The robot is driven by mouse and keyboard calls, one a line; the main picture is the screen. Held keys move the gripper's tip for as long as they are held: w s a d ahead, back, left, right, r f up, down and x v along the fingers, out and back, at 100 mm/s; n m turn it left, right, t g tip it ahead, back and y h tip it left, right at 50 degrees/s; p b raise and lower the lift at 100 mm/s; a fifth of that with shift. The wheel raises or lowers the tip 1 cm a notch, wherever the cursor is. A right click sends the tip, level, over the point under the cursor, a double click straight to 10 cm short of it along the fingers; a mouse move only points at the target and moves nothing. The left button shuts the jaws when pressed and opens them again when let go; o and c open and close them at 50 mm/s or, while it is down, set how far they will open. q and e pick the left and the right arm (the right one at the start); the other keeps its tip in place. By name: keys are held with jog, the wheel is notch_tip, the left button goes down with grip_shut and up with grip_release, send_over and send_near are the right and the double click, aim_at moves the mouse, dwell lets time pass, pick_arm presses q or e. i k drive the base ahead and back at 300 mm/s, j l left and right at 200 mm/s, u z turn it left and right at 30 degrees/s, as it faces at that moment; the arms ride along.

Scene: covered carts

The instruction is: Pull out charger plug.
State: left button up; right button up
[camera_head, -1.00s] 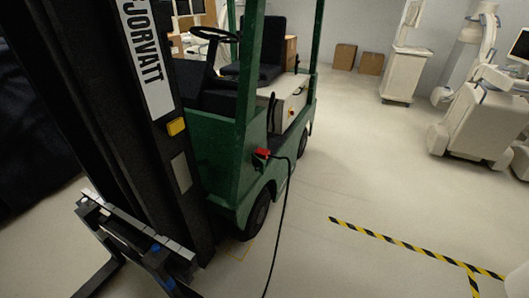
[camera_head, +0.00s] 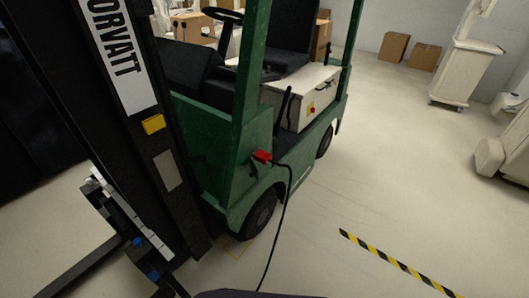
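The red charger plug (camera_head: 262,156) sits at the side of the green forklift (camera_head: 240,165), low behind the mast and above the front wheel. It appears seated in the forklift's side; the socket itself is hidden. A black cable (camera_head: 283,215) runs from the plug and hangs down to the floor, leaving the picture at the bottom. Neither of my grippers shows in the head view. A dark rounded edge at the bottom middle is too little visible to identify.
The black mast (camera_head: 120,130) and fork carriage (camera_head: 130,225) stand at left. Yellow-black floor tape (camera_head: 390,260) lies at lower right. Cardboard boxes (camera_head: 393,46) and a white cart (camera_head: 465,75) stand at the back. The floor right of the forklift is clear.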

aim_at(262, 156)
jog(key=i+l+u, duration=0.3)
jog(key=l, duration=0.5)
jog(key=i+l+u, duration=0.3)
jog(key=l, duration=0.55)
jog(key=i+l+u, duration=0.1)
jog(key=l+u, duration=0.25)
jog(key=l, duration=0.5)
jog(key=l+u, duration=0.3)
jog(key=l, duration=0.6)
jog(key=l+u, duration=0.25)
jog(key=l, duration=1.15)
jog(key=k, duration=0.05)
